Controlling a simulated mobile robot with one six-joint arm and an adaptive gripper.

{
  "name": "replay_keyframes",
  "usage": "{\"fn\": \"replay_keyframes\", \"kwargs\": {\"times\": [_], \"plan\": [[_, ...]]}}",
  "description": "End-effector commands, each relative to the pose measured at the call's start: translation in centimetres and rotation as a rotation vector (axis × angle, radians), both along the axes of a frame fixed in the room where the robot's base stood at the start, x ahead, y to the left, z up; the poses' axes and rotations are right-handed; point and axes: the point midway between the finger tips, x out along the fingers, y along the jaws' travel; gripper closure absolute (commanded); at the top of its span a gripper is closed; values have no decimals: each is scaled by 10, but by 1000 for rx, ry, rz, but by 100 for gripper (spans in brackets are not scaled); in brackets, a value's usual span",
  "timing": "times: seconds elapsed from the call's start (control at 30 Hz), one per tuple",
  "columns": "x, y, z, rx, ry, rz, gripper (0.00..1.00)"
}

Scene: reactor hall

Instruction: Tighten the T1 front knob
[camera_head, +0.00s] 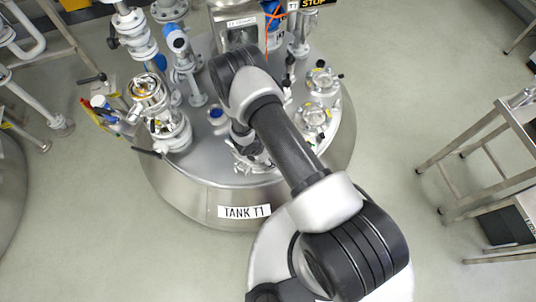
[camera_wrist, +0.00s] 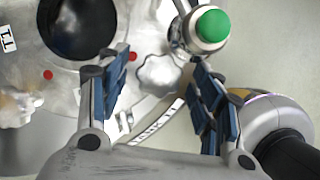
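The front of tank T1 (camera_head: 185,180) faces me in the head view, with its "TANK T1" label (camera_head: 244,212) on the side. In the wrist view a silver lobed knob (camera_wrist: 158,76) shows near the tank lid's rim, apparently the front knob. My gripper (camera_wrist: 162,66) is open, with its two blue-padded fingers to the left and right of the knob in the picture. I see no contact, and cannot tell how far above the knob the fingertips are. In the head view my arm covers part of the lid, and my gripper (camera_head: 250,156) is only partly visible.
A green-topped fitting (camera_wrist: 212,28) stands close to the right finger. A dark round port (camera_wrist: 78,25) and another silver knob (camera_wrist: 18,108) lie left. Pipes and valves (camera_head: 160,115) crowd the lid's left side. Metal steps (camera_head: 490,150) stand right, with clear floor between.

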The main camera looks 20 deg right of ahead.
Motion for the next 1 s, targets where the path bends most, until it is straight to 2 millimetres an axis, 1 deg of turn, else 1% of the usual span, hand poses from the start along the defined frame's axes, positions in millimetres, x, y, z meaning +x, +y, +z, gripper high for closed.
{"fn": "replay_keyframes", "kwargs": {"times": [0.03,0.07,0.57,0.8,1.0], "plan": [[0,0,0,0,0,0,46],[0,0,0,0,0,0,48],[0,0,0,0,0,0,82],[0,0,0,0,-1,-23,82],[1,1,-1,1,-1,-113,82]]}}
